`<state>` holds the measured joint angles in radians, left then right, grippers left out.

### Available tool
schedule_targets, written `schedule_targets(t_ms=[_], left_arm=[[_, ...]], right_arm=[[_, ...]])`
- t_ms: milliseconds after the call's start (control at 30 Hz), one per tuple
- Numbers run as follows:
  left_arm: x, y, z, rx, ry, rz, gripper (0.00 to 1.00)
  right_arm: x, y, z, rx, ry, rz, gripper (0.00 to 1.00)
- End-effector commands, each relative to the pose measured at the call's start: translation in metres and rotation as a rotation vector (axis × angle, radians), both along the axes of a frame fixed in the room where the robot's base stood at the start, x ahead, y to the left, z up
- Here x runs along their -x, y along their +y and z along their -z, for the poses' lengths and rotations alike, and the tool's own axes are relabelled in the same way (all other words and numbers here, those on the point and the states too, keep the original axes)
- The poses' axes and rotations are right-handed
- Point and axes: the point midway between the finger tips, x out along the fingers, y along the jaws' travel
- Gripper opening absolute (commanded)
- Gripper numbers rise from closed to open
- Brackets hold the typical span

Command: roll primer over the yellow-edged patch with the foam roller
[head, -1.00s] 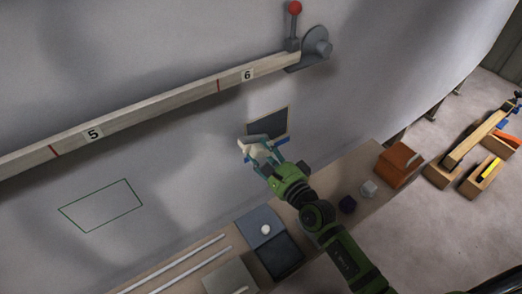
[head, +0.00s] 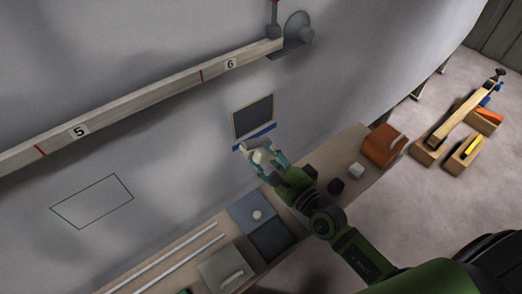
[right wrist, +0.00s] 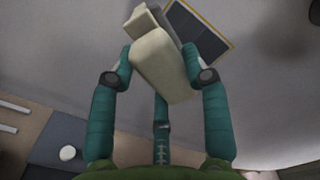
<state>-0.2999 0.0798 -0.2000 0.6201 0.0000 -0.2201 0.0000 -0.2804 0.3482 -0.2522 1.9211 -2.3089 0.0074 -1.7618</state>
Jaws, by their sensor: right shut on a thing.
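The patch (head: 253,115) is a dark rectangle with a thin yellowish edge on the grey hull wall, and all of it shows in the head view. A blue strip (head: 240,146) runs along the wall just under it. My right gripper (head: 266,160) is below the patch, shut on a pale cream thing (right wrist: 163,65), which looks like the roller. A greyish part shows at its far end in the right wrist view, in front of the patch's corner (right wrist: 208,38). I cannot tell whether it touches the wall. My left gripper is not in view.
A numbered rail (head: 130,105) crosses the wall above the patch. A green outline (head: 92,200) is at left.

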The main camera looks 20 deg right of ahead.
Motion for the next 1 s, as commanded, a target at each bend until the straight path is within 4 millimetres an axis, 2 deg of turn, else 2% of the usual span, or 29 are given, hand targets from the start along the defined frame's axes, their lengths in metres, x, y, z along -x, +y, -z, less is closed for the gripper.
schedule_targets(t_ms=[200, 567, 800, 1000], left_arm=[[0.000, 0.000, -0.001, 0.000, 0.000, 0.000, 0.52], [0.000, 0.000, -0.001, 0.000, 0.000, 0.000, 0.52], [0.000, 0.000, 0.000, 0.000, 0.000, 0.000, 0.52], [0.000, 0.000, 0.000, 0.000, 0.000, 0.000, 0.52]], right_arm=[[0.018, -0.007, -0.001, 0.002, -0.002, 0.000, 0.19], [0.021, -0.008, -0.001, 0.000, -0.002, 0.001, 0.19], [0.045, -0.017, 0.000, 0.003, 0.001, 0.000, 0.19], [0.056, -0.021, -0.002, 0.001, -0.001, 0.000, 0.19]])
